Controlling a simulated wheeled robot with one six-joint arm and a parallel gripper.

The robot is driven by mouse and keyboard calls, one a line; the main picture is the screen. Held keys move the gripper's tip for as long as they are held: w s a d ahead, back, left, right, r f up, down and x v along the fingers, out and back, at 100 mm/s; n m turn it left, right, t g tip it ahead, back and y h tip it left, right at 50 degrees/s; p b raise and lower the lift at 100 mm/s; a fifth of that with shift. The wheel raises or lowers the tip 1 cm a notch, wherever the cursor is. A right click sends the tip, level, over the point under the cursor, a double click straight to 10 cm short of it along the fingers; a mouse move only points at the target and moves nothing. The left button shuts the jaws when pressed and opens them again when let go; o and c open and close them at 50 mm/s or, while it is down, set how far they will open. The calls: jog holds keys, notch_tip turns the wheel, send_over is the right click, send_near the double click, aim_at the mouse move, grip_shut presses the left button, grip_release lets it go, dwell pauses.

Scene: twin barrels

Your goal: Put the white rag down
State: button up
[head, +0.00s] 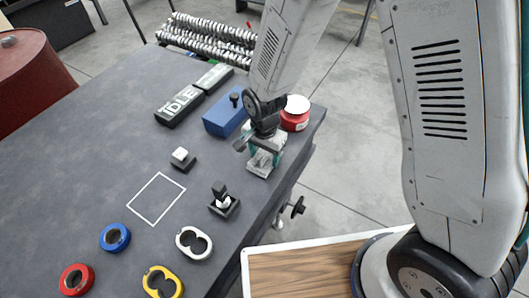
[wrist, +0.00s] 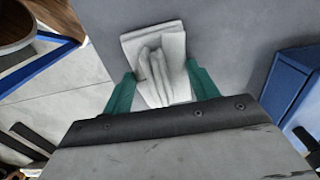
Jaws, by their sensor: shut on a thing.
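The white rag (head: 262,162) is a small folded cloth at the right edge of the grey table (head: 90,165) in the head view. My gripper (head: 266,145) points down over it and is shut on it. In the wrist view the rag (wrist: 152,48) is pinched into folds between the two teal fingers of my gripper (wrist: 160,78), with its flat end spread beyond them. The grey tabletop shows behind it. I cannot tell whether the rag touches the table or hangs just above it.
A blue box (head: 225,117) and a red jar (head: 295,121) stand close to my gripper. A white button block (head: 182,156) and a small black stand (head: 223,207) are nearer. A white outlined square (head: 156,199) is empty. Several coloured rings lie at the front.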

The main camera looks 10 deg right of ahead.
aim_at(265, 152)
jog(key=o, duration=1)
jog(key=shift+o, duration=0.2)
notch_tip(265, 152, up, 12)
jog(key=shift+r, duration=0.15)
jog(key=s+d+r+n, duration=0.2)
jog(key=d+r, duration=0.6)
jog(key=r, duration=0.1)
jog(key=s+d+r+n, duration=0.2)
jog(key=s+d+r, duration=0.3)
jog(key=s, duration=0.3)
jog(key=s+d+r+n+t, duration=0.1)
jog(key=s+d+r+n, duration=0.2)
jog(key=s+d+r, duration=0.2)
jog(key=s+d, duration=0.3)
jog(key=s, duration=0.1)
jog(key=shift+s+r+n, duration=0.25)
jog(key=shift+r+n, duration=0.05)
